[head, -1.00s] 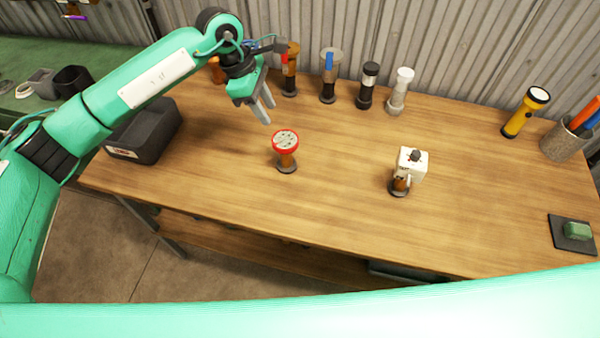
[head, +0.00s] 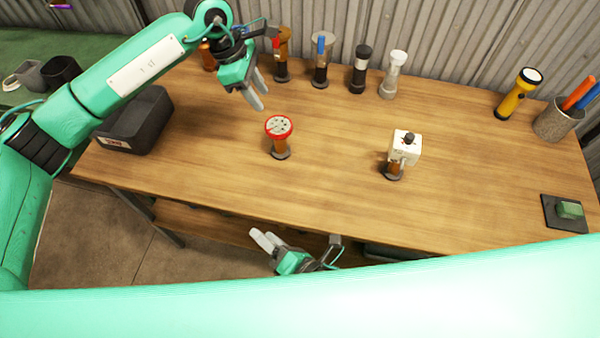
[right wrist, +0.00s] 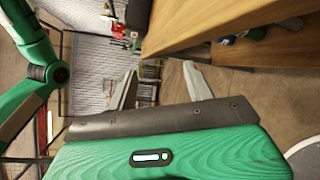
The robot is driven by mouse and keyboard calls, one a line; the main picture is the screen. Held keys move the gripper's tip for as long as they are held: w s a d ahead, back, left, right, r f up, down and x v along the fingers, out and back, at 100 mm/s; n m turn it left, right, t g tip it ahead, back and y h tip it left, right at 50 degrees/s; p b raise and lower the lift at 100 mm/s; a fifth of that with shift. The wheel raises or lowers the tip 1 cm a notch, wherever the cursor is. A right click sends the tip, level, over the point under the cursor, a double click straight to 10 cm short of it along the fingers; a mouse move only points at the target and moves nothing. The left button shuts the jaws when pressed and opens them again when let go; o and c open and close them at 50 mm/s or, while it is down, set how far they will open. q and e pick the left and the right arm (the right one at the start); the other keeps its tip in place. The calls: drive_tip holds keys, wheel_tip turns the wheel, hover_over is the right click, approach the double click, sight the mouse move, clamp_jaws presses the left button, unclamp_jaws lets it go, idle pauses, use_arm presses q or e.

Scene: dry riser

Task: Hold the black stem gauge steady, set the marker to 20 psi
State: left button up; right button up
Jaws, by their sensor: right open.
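A black stand-like piece (head: 359,68) with a pale band stands upright in the back row; I cannot tell if it is the black stem gauge. A round red-rimmed dial (head: 279,128) on a brown stem stands at the table's middle left. A white box-shaped piece (head: 404,148) with a black knob sits on a brown stem farther right. No marker or psi reading is legible. My left gripper (head: 261,99) is open and empty above the table, behind and left of the red dial. My right gripper (head: 264,237) is open and empty beyond the table's front edge; its fingers show in the right wrist view (right wrist: 160,82).
The back row also holds an amber piece (head: 282,55), a clear one with a blue part (head: 320,60) and a whitish one (head: 393,74). A dark bin (head: 140,120) is at left. A yellow flashlight (head: 516,95), a pen cup (head: 556,122) and a green block (head: 570,210) are at right.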

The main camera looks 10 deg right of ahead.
sight(277, 134)
drive_tip(key=w+r+t, duration=0.1)
drive_tip(key=w, duration=0.1)
drive_tip(key=w+d+r+n+h, duration=0.1)
drive_tip(key=w, duration=0.1)
drive_tip(key=w+d+r+n+t, duration=0.1)
drive_tip(key=w+r, duration=0.1)
drive_tip(key=shift+w+d+t, duration=0.25)
drive_tip(key=shift+t, duration=0.05)
drive_tip(key=w+d+n+h, duration=0.1)
drive_tip(key=w+d+n, duration=0.1)
drive_tip(key=w+d+n+t+h, duration=0.1)
drive_tip(key=w+d+n, duration=0.1)
drive_tip(key=w, duration=0.1)
drive_tip(key=w+d+n+t+h, duration=0.1)
drive_tip(key=w+d+n+h, duration=0.1)
drive_tip(key=shift+w+f, duration=0.2)
drive_tip(key=shift+w, duration=0.15)
drive_tip(key=shift+w+a+n, duration=0.15)
drive_tip(key=shift+w+n, duration=0.15)
drive_tip(key=shift+w, duration=0.3)
drive_tip(key=x, duration=1.2)
drive_tip(key=shift+w+r, duration=0.1)
drive_tip(key=shift+w, duration=0.15)
clamp_jaws()
